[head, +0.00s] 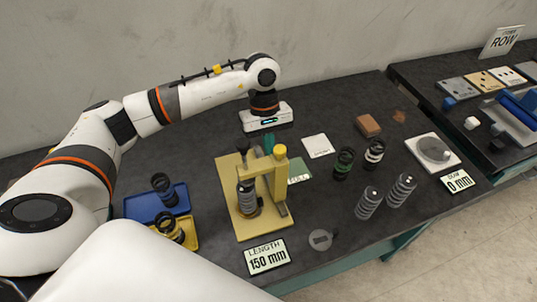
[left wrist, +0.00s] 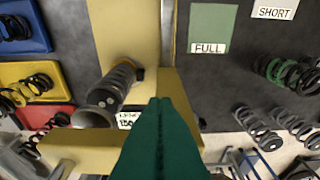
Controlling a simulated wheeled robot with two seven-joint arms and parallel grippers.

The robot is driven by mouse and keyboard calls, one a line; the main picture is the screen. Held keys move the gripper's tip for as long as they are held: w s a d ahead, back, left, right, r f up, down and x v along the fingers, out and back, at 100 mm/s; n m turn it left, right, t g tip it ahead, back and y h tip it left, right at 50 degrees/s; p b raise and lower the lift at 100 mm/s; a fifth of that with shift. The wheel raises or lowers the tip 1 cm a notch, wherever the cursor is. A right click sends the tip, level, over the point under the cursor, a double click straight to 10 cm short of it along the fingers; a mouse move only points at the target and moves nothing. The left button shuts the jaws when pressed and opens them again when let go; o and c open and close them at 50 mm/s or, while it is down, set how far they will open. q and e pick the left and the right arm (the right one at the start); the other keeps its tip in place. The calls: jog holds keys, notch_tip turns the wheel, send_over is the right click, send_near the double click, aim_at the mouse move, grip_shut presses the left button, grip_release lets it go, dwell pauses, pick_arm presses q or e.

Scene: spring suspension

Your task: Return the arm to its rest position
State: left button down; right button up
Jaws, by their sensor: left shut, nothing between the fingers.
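My left arm comes in from the left, and its left gripper (head: 268,144) hangs behind the yellow press stand. The green fingers are shut and empty; they also fill the lower middle of the left wrist view (left wrist: 162,102). The yellow press stand (head: 227,184) holds a dark coil spring (head: 247,196) upright; that spring also shows left of the fingers in the left wrist view (left wrist: 117,82). I cannot tell the exact gap between the fingers and the stand. My right gripper is not in view.
A sign (head: 267,256) reads "LENGTH 150 mm". A blue tray (head: 140,208) and a yellow tray (head: 190,238) hold springs at left. A white SHORT card (head: 318,146) and a green FULL mat (head: 300,168) lie right of the stand, with several loose springs beyond. A grey wall stands behind.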

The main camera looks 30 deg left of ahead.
pick_arm(q)
jog(key=b+v, duration=0.2)
jog(key=v, duration=0.7)
jog(key=shift+a+r, duration=0.3)
jog(key=shift+r, duration=0.05)
